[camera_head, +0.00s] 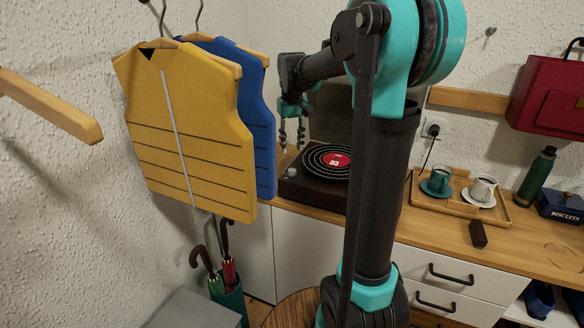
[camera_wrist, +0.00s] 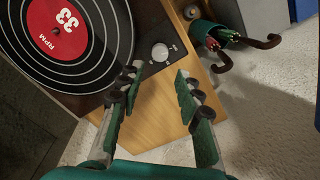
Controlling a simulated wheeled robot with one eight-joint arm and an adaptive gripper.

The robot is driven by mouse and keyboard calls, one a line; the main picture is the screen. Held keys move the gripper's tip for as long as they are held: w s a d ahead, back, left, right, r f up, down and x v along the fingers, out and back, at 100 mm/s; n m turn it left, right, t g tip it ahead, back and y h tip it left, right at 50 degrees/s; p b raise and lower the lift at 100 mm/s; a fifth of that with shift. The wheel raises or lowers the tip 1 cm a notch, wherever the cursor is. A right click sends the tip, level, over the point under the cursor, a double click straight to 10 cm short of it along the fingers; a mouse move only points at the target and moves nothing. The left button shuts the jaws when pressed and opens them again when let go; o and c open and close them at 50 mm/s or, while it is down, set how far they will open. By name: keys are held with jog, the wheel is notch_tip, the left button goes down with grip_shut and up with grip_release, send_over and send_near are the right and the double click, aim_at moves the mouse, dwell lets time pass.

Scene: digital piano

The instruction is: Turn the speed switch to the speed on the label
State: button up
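A dark record player (camera_head: 315,190) stands on the wooden counter. It bears a black record with a red label (camera_head: 336,161). In the wrist view the red label (camera_wrist: 55,31) reads "33 RPM". The round silver-white switch knob (camera_wrist: 160,52) sits on the player's corner beside the record, and its pointer setting is too small to read. The knob is partly visible in the head view (camera_head: 291,172). My gripper (camera_head: 291,139) hangs above that corner with its fingers pointing down. In the wrist view my gripper (camera_wrist: 158,72) is open and empty, with the knob just beyond the gap between its fingertips.
Yellow (camera_head: 190,130) and blue (camera_head: 258,110) vests hang close left of my gripper. An umbrella stand (camera_head: 229,300) is on the floor below. A wooden tray (camera_head: 425,202) with two cups, a green bottle (camera_head: 536,176) and a blue biscuit tin (camera_head: 562,207) are on the right.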

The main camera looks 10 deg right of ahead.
aim_at(292, 170)
notch_tip(292, 170, down, 9)
jog(key=shift+f, duration=0.1)
dwell(0.4)
grip_shut()
